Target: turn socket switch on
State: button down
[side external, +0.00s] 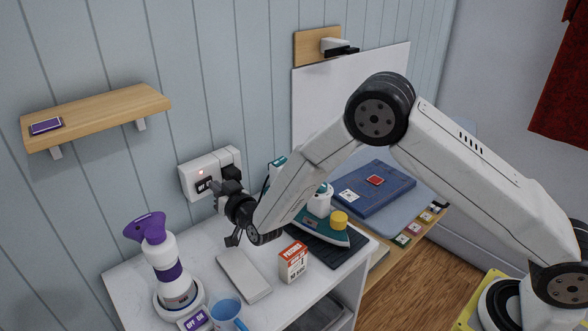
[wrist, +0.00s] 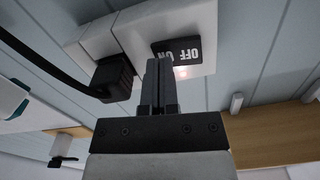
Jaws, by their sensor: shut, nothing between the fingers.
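The white wall socket (side external: 192,180) is on the blue panelled wall above the white table; it also fills the upper middle of the wrist view (wrist: 150,22). Its dark switch plate (wrist: 184,51) carries the words OFF and ON, upside down in the wrist view; it also shows in the side view (side external: 203,187). The gripper also shows in the side view (side external: 216,187).
A black plug (wrist: 112,78) with its cable sits beside the switch. On the table are a purple and white appliance (side external: 160,262), a blue mug (side external: 226,312), a small box (side external: 293,262) and an iron (side external: 322,226). A wooden shelf (side external: 95,115) is up left.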

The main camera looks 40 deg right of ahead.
jog(key=shift+s, duration=2.3)
jog(key=shift+s, duration=0.1)
jog(key=s, duration=0.7)
jog(key=shift+s, duration=0.3)
jog(key=shift+d+r, duration=0.1)
jog(key=s+d+n+g, duration=0.1)
jog(key=s+d+g, duration=1.4)
jog(key=s, duration=0.5)
jog(key=shift+s+d+r+n, duration=0.25)
jog(key=shift+d+n, duration=0.15)
jog(key=shift+d, duration=0.4)
